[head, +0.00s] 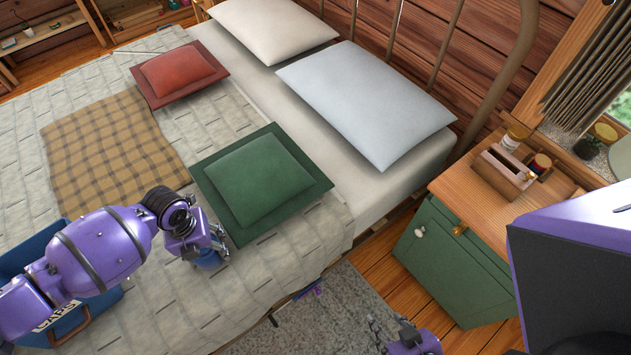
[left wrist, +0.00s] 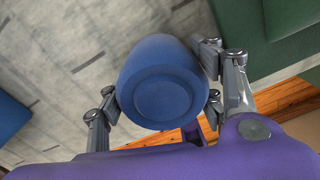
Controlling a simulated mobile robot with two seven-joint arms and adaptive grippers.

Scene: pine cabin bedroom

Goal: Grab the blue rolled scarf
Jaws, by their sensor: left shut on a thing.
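The blue rolled scarf (left wrist: 160,85) is seen end-on in the left wrist view, a round blue roll between the two fingers of my left gripper (left wrist: 160,78). The fingers touch it on both sides, so the gripper is shut on it. In the head view, my left gripper (head: 205,252) is over the bed, in front of the green cushion, and only a small blue part of the scarf (head: 210,260) shows below it. My right gripper (head: 408,340) is partly in view at the bottom edge; its fingers are too unclear to judge.
A green cushion (head: 258,178), red cushion (head: 178,75) and plaid cloth (head: 105,150) lie on the bed (head: 290,270). A blue bin (head: 28,252) labelled CAPS is at left, partly behind my arm. A green nightstand (head: 440,262) stands at right.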

